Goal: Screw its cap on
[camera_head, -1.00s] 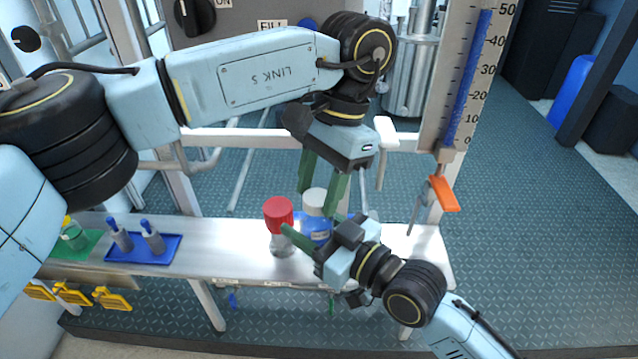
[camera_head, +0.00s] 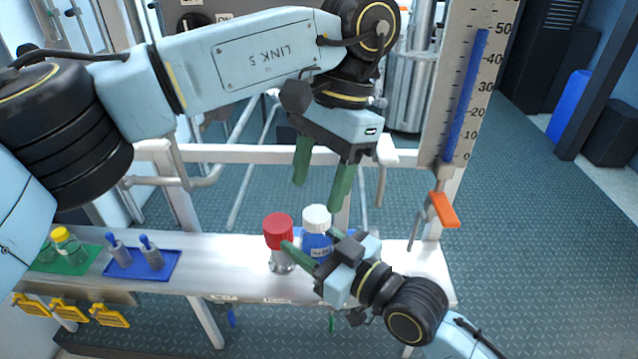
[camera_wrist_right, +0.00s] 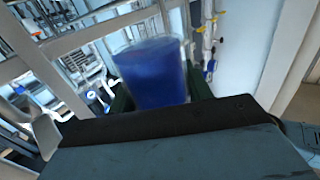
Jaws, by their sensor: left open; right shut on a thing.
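A bottle of blue liquid (camera_head: 316,247) with a white cap (camera_head: 317,217) on top stands upright at the metal shelf, its lower part partly hidden by my right gripper. My right gripper (camera_head: 311,247) is shut on the bottle body from the front right. In the right wrist view the blue bottle (camera_wrist_right: 152,75) sits between the fingers, and its cap is out of view. My left gripper (camera_head: 321,196) is open and empty, pointing down just above the white cap. I cannot tell how tightly the cap sits.
A red-capped clear bottle (camera_head: 278,240) stands close left of the blue one. A blue tray (camera_head: 172,268) with small grey bottles and a green mat (camera_head: 92,255) with yellow-capped jars lie farther left. An orange-handled valve (camera_head: 443,210) and scale post (camera_head: 455,100) are at right.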

